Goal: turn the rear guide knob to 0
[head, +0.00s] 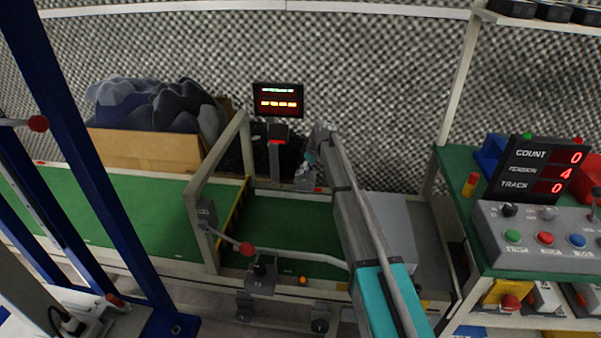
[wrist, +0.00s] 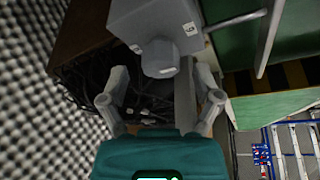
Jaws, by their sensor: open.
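In the wrist view a grey faceted knob (wrist: 160,58) sticks out of a grey box (wrist: 150,18), which carries a small white label with a dark mark. I take it for the rear guide knob; its setting cannot be read. My gripper (wrist: 160,84) is open, one finger to the left of the knob and one to the right. The knob lies between and slightly beyond the fingertips, with no contact visible. In the head view my gripper (head: 309,168) is small at the conveyor's far side, and the knob cannot be made out there.
A green conveyor (head: 110,205) runs under a metal frame (head: 197,185). Behind it stand a cardboard box (head: 145,148) of dark cloth and a small display (head: 278,100). A panel (head: 535,170) reads COUNT 0, TENSION 4, TRACK 0.

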